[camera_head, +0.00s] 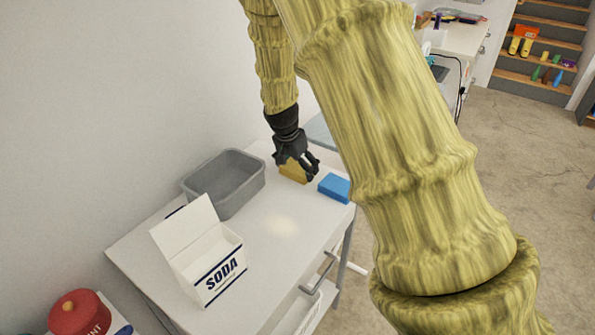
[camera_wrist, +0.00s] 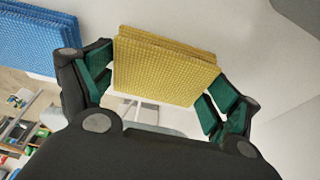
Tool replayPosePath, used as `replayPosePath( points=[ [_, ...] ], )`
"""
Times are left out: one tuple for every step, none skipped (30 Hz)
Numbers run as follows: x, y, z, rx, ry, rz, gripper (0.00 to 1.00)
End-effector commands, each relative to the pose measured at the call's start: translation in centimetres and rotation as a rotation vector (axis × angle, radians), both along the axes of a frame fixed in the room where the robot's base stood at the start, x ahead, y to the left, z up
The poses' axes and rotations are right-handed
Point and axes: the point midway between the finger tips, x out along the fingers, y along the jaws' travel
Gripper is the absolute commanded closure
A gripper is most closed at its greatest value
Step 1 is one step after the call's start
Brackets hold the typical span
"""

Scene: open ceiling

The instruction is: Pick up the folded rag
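A yellow folded rag (camera_head: 293,171) lies on the white table, partly hidden under my gripper in the head view. In the wrist view the yellow rag (camera_wrist: 165,68) shows as a stack of woven layers lying between my two fingers. My gripper (camera_wrist: 160,85) is spread wide, with one green-padded finger close to each side of the rag. Whether the pads touch it is hard to tell. A blue folded rag (camera_head: 334,187) lies just right of my gripper (camera_head: 303,172) in the head view. It also shows at the upper left in the wrist view (camera_wrist: 38,40).
A grey bin (camera_head: 225,195) stands against the wall, left of my gripper. An open white SODA box (camera_head: 210,270) stands at the table's (camera_head: 265,245) front. The tabletop between them and the rags is clear.

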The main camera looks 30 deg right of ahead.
Motion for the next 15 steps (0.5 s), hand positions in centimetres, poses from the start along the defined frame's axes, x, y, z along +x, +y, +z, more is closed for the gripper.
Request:
replayPosePath(
  points=[
    [0.0, 0.0, 0.0, 0.000, 0.000, 0.000, 0.34],
    [0.0, 0.0, 0.0, 0.000, 0.000, 0.000, 0.34],
    [0.0, 0.0, 0.0, 0.000, 0.000, 0.000, 0.35],
    [0.0, 0.0, 0.0, 0.000, 0.000, 0.000, 0.35],
    [0.0, 0.0, 0.0, 0.000, 0.000, 0.000, 0.35],
    [0.0, 0.0, 0.0, 0.000, 0.000, 0.000, 0.35],
    [0.0, 0.0, 0.0, 0.000, 0.000, 0.000, 0.35],
    [0.0, 0.0, 0.0, 0.000, 0.000, 0.000, 0.35],
    [0.0, 0.0, 0.1, 0.000, 0.000, 0.000, 0.35],
    [0.0, 0.0, 0.2, -0.001, -0.002, -0.001, 0.35],
    [0.0, 0.0, 0.3, -0.001, -0.002, -0.001, 0.35],
    [0.0, 0.0, 0.5, -0.001, -0.002, -0.001, 0.35],
    [0.0, 0.0, 0.7, -0.001, -0.002, -0.001, 0.35],
    [0.0, 0.0, 1.0, -0.001, -0.003, 0.000, 0.35],
    [0.0, 0.0, 1.3, -0.001, -0.002, 0.001, 0.35]
  ],
)
